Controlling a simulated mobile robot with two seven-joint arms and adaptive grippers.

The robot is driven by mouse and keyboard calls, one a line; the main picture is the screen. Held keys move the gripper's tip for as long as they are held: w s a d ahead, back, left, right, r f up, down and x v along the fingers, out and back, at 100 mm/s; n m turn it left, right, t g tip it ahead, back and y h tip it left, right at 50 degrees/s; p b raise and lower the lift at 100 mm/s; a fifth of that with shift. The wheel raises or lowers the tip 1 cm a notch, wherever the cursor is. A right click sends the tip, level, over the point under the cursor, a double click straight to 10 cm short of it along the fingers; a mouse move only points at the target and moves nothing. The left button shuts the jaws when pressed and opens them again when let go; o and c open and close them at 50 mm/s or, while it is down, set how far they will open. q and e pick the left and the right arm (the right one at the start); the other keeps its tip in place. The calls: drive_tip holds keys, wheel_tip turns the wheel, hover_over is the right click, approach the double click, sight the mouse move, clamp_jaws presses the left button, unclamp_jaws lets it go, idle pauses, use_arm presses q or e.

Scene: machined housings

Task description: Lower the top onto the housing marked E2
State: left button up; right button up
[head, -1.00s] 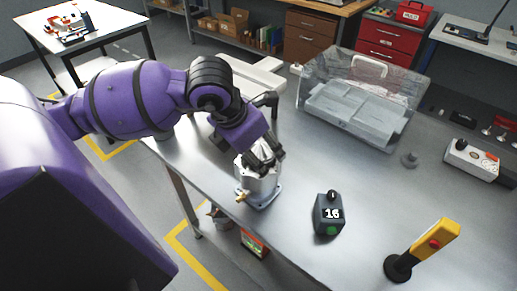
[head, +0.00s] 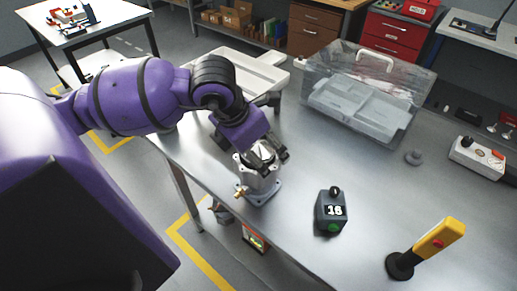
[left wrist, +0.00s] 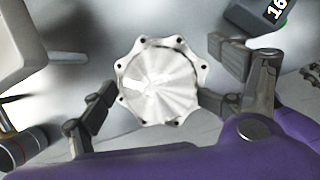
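The housing (head: 262,187) is a grey metal body with a brass fitting on its left side, standing upright near the table's front edge. I cannot read an E2 mark on it. The silver top (head: 261,157) sits on the housing; whether it is fully flush I cannot tell. In the left wrist view the top (left wrist: 158,80) is a round, scalloped plate with bolt holes around its rim. My left gripper (head: 268,158) is just above and around the top. Its fingers (left wrist: 160,95) are spread on both sides of it. My right gripper is not in view.
A dark box showing 16 (head: 331,212) stands right of the housing. A clear lidded case (head: 365,95) and a pale tray (head: 245,72) are behind. The table between them is clear.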

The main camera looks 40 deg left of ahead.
use_arm(q)
drive_tip(key=shift+r, duration=0.25)
drive_tip(key=v, duration=1.1)
drive_tip(key=shift+s+r, duration=0.2)
drive_tip(key=shift+s, duration=0.05)
